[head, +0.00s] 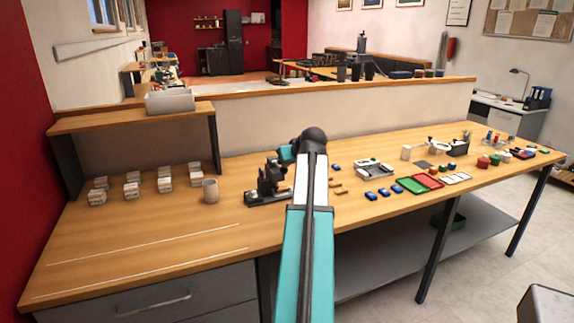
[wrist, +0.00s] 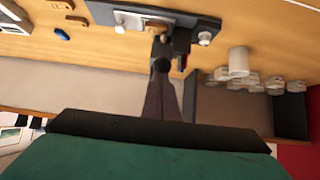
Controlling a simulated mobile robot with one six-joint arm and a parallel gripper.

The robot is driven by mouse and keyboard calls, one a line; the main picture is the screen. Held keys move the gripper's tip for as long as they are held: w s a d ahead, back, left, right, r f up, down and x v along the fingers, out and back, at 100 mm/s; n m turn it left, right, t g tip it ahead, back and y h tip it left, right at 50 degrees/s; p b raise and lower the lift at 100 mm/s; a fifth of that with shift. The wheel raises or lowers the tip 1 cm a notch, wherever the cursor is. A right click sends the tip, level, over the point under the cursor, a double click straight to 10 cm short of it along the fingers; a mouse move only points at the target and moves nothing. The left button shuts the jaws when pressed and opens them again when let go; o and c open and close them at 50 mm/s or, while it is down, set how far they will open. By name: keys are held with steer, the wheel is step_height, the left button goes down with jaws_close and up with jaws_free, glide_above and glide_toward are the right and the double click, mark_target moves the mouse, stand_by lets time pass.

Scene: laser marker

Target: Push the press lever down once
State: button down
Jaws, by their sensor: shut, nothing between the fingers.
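The press (head: 266,186) is a small dark device on a flat black base, standing on the wooden bench left of my arm. In the wrist view, which looks upside down, its base (wrist: 108,14) and dark upright body (wrist: 182,42) show at the top centre. My gripper (wrist: 161,72) is shut and empty, with its dark fingers reaching toward the press. A rounded dark end, perhaps the lever's, meets the fingertips there; I cannot tell whether they touch. In the head view my gripper (head: 274,166) is at the top of the press, and dark parts blend together.
A grey cup (head: 210,190) and several white block stacks (head: 132,185) stand left of the press. Blue pieces (head: 371,196), a grey tray (head: 374,170) and green and red trays (head: 411,185) lie to the right.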

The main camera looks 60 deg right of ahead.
steer(key=shift+s+a+f+t+h+b, duration=0.15)
steer(key=shift+f+t+h+b, duration=0.1)
steer(key=shift+f+b, duration=0.45)
steer(key=shift+s+a+f+t+h+b, duration=0.15)
steer(key=shift+f+t+b, duration=0.2)
steer(key=shift+b, duration=0.5)
steer(key=shift+s+f+b, duration=0.2)
steer(key=shift+f+b, duration=0.45)
steer(key=shift+f, duration=0.15)
steer(key=shift+s+a+r+p, duration=0.1)
steer(key=shift+a+r+p, duration=0.1)
steer(key=shift+r+p, duration=0.4)
steer(key=v, duration=1.2)
steer(key=shift+r, duration=0.45)
steer(key=shift+d+r, duration=0.1)
steer(key=shift+d, duration=0.05)
